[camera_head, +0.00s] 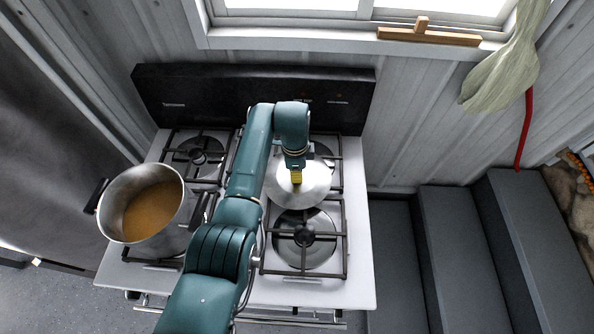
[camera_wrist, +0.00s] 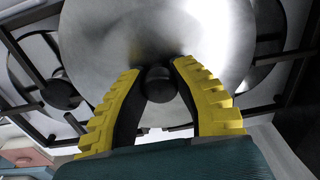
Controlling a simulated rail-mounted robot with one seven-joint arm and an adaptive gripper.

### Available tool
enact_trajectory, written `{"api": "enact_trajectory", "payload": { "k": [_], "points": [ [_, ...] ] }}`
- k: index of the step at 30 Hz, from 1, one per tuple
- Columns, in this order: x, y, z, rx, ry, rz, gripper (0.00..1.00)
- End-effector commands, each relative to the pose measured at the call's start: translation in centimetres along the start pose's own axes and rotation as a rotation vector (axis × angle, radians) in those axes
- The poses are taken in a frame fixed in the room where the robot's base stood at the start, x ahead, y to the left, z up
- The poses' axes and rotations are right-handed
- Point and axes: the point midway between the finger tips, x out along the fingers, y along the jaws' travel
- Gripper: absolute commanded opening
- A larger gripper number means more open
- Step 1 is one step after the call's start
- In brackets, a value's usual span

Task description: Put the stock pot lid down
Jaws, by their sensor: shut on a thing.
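The stock pot lid (camera_head: 312,190) is a round, shiny metal disc over the back right burner of the stove. It fills the upper middle of the wrist view (camera_wrist: 110,60), with its dark knob (camera_wrist: 160,84) between the yellow fingers. My gripper (camera_head: 296,178) is shut on that knob from above; its fingertips also show in the wrist view (camera_wrist: 158,66). I cannot tell whether the lid rests on the grate or hangs just above it. The open stock pot (camera_head: 112,205) stands on the left front of the stove, with orange-brown liquid inside.
The white stove top (camera_head: 350,290) carries black grates; the front right burner (camera_head: 304,236) is bare. A dark back panel (camera_head: 230,88) rises behind the lid. Grey steps (camera_head: 455,250) lie right of the stove. A window sill and hanging cloth (camera_head: 505,75) are above.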

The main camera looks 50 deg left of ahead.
Motion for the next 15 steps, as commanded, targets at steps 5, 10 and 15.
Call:
{"api": "enact_trajectory", "payload": {
  "k": [5,10,15],
  "points": [
    [0.39,0.03,0.02,0.000,0.000,0.001,0.30],
    [0.33,0.05,0.02,0.000,0.000,0.001,0.50],
    [0.32,0.04,0.02,0.000,0.000,0.001,0.50]
  ]
}}
